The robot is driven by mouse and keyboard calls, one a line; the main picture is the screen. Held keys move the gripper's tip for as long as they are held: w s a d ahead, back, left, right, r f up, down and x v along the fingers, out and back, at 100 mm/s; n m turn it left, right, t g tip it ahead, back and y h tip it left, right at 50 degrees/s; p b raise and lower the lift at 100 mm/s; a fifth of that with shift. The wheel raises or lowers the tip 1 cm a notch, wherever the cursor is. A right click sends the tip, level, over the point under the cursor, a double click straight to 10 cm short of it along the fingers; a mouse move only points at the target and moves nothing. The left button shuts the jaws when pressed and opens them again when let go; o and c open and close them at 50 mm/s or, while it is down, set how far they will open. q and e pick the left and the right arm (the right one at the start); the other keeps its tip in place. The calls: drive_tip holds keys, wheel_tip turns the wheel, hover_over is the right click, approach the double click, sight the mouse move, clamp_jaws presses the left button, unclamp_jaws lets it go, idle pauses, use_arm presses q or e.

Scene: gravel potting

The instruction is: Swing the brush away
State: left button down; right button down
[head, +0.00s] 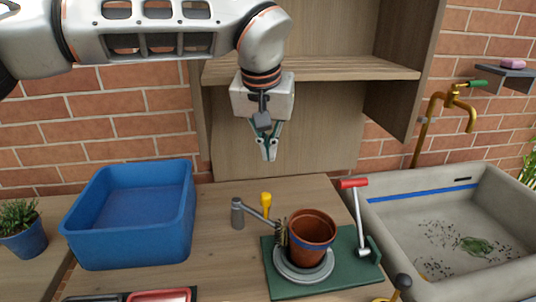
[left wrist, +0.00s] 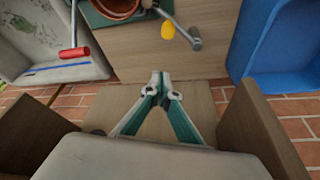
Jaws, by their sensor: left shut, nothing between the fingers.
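The brush (head: 281,234) stands with its bristles against, or very close to, the left side of a terracotta pot (head: 311,229). Its grey swing arm (head: 256,215) runs from a grey post (head: 238,214) and carries a yellow knob (head: 266,199). The knob also shows in the left wrist view (left wrist: 168,30), beside the post (left wrist: 195,44). My left gripper (head: 268,150) is shut and empty, pointing down in the air above and behind the knob; its closed tips (left wrist: 159,80) show in the left wrist view. My right gripper is not in view.
The pot stands on a grey turntable (head: 304,275) on a green base (head: 284,290), with a red-handled crank (head: 355,184) at its right. A blue bin (head: 130,240) is at left, a stone sink (head: 400,205) at right. A wooden shelf (head: 310,70) is behind my arm.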

use_arm(q)
wheel_tip(320, 180, down, 8)
drive_tip(key=s+b, duration=0.1)
drive_tip(key=shift+s+a+r+b, duration=0.15)
drive_tip(key=shift+r+b, duration=0.1)
drive_tip(key=shift+b, duration=0.05)
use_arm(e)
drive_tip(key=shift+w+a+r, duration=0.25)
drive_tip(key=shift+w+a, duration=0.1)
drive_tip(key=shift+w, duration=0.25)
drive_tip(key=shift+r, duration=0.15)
